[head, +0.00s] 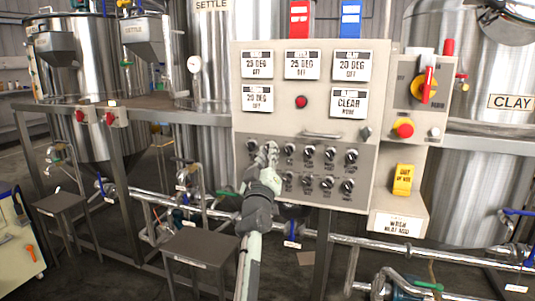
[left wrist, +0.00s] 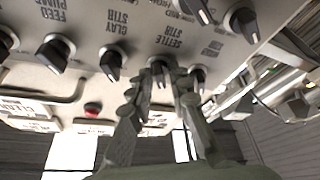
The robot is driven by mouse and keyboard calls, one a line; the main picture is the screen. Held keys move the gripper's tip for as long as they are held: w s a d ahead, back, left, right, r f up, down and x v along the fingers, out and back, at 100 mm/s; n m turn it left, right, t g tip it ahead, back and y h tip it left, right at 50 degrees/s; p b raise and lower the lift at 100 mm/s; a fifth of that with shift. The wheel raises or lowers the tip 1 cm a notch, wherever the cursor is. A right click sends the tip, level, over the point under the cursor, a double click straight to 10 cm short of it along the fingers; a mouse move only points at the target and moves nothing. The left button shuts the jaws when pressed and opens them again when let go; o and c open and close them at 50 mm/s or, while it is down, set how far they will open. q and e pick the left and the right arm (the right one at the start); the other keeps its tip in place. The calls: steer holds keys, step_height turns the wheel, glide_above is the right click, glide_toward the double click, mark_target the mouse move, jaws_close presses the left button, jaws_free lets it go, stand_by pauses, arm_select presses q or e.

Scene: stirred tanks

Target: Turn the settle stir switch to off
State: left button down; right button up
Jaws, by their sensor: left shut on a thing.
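The settle stir switch (left wrist: 160,62) is a black rotary knob on the grey switch panel (head: 300,205). In the left wrist view, which shows the panel upside down, the words SETTLE STIR stand beside it. My left gripper (left wrist: 164,74) is shut on this knob, one finger on either side. In the head view my left gripper (head: 270,152) is at the upper row of knobs, near its left end, and hides the switch. The fingers cover much of the knob, so I cannot tell which way it points. My right gripper is not in view.
The clay stir knob (left wrist: 112,64) and another knob (left wrist: 199,75) sit close on either side. A metal handle (head: 321,134) and a red button (head: 301,102) are above the knobs. A red-handled switch (head: 427,85) is on the box to the right. Steel pipes run below.

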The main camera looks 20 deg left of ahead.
arm_select(q)
steer(key=c, duration=1.6)
jaws_free()
steer(key=shift+c, duration=0.2)
steer(key=shift+m, duration=0.3)
